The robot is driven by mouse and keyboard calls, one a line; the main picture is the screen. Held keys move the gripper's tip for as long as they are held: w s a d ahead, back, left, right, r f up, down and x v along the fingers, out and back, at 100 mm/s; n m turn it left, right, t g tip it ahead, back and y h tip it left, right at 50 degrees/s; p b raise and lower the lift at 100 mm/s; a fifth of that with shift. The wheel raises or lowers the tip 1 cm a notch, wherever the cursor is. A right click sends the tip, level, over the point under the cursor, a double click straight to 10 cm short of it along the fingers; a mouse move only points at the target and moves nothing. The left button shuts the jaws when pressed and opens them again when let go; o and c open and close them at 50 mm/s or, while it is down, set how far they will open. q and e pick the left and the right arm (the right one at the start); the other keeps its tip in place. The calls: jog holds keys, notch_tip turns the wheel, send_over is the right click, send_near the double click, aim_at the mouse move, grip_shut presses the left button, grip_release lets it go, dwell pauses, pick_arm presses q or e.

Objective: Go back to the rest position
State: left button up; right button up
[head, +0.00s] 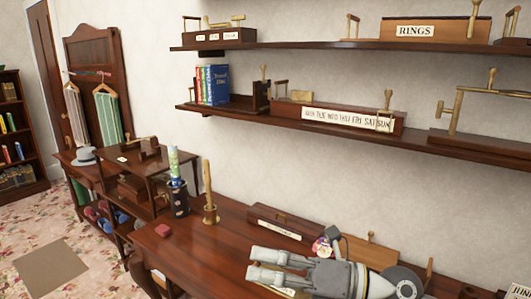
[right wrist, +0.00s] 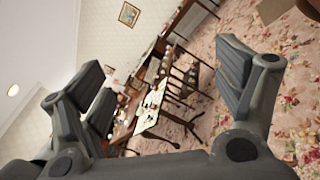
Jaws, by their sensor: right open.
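My right gripper (head: 258,264) is in the head view, over the front part of the wooden desk (head: 190,250), with its fingers pointing left. It is open and nothing shows between its fingers. In the right wrist view the fingers (right wrist: 165,85) are spread wide apart, with the room visible between them. The gripper hides part of the desk and a light-coloured item beneath it. My left gripper is not in view.
Two wall shelves (head: 260,112) hang above.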

jog(key=w+d+r+m+t+h, duration=0.1)
jog(key=w+d+m+t+h, duration=0.15)
jog(key=d+m+t, duration=0.5)
jog(key=w+d+r+m+t+h, duration=0.2)
jog(key=d+m+t+h, duration=0.15)
jog(key=m+t, duration=0.8)
jog(key=s+d+f+m+g+h, duration=0.2)
jog(key=d+f+m+g+h, duration=0.25)
jog(key=f+m+h, duration=0.4)
jog(key=s+d+f+m+g+h, duration=0.2)
jog(key=d+f+m+g+h, duration=0.3)
jog(key=f+m, duration=0.6)
jog(key=s+f+m+g+y, duration=0.1)
jog(key=s+f+g, duration=0.4)
jog(key=s+f, duration=0.45)
jog(key=s+f+m+g+y, duration=0.1)
jog(key=s+f+g, duration=0.5)
jog(key=s, duration=0.6)
notch_tip(320, 180, down, 27)
jog(key=s, duration=0.2)
jog(key=s+d+f+g, duration=0.1)
jog(key=s+d+f, duration=0.2)
jog(key=s+f, duration=1.4)
jog(key=shift+d+n+g, duration=0.15)
jog(key=shift+n+g, duration=0.2)
